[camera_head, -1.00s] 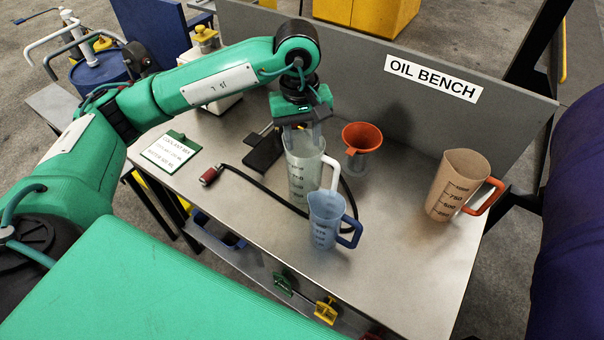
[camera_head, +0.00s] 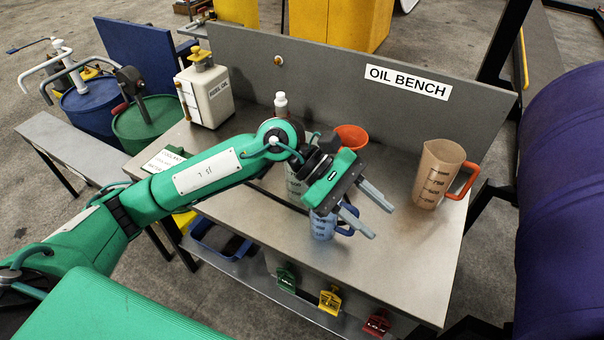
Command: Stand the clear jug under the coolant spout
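I cannot tell which of the fittings at the left is the coolant spout; a blue drum (camera_head: 88,110) with white pipes and a green drum (camera_head: 150,128) with a pump stand there. My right gripper is out of view.
A brown jug (camera_head: 433,178) with an orange handle stands at the right of the bench (camera_head: 400,275). The bench's front right is clear.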

